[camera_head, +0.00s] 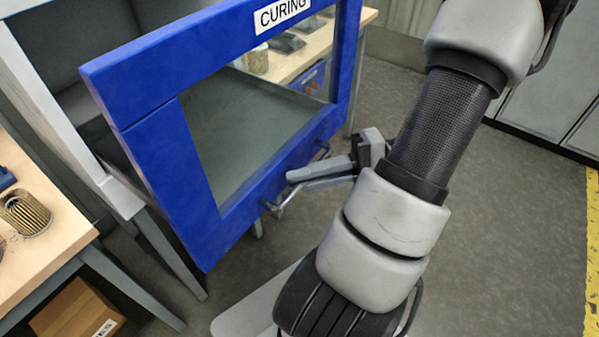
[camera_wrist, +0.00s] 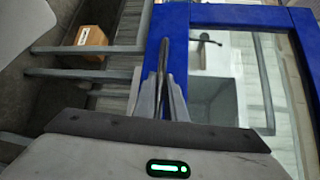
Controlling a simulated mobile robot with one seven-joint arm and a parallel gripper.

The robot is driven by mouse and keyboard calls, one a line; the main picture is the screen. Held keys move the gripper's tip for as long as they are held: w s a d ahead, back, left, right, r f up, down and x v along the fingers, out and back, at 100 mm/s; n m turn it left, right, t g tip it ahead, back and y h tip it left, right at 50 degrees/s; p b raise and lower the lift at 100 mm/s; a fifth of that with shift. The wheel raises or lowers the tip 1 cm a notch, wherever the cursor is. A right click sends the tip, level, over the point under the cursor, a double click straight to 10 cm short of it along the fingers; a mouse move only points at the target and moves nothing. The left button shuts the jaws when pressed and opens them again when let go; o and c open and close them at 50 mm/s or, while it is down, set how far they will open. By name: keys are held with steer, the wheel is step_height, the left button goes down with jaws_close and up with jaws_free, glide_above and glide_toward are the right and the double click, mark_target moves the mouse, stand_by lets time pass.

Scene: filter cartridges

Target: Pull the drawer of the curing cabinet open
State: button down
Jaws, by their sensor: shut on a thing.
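The curing cabinet (camera_head: 120,197) is a pale grey frame at the left of the head view. Its drawer has a blue front (camera_head: 160,72) with a clear window and a "CURING" label (camera_head: 280,14). The front stands well out from the frame, with a dark gap behind it, so the drawer is at least partly open. My gripper (camera_head: 292,179) is at the front's lower edge, shut on the metal bar handle (camera_head: 278,207). In the wrist view the handle (camera_wrist: 163,57) runs between the two fingers (camera_wrist: 166,98), beside the blue front (camera_wrist: 178,50). The fingers hide part of it.
A wooden bench (camera_head: 60,225) with a pleated filter cartridge (camera_head: 25,213) stands at the left. A cardboard box (camera_head: 78,312) is below it. Another bench (camera_head: 312,45) shows behind the drawer. Grey floor (camera_head: 530,215) is clear at the right, towards a yellow strip (camera_head: 592,240).

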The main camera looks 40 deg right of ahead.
steer(key=c, duration=2.1)
jaws_free()
steer(key=p+v, duration=0.1)
steer(key=v, duration=1.6)
steer(key=shift+s+d+p, duration=0.15)
steer(key=shift+d+p, duration=0.1)
steer(key=shift+p, duration=0.1)
steer(key=shift+r, duration=0.1)
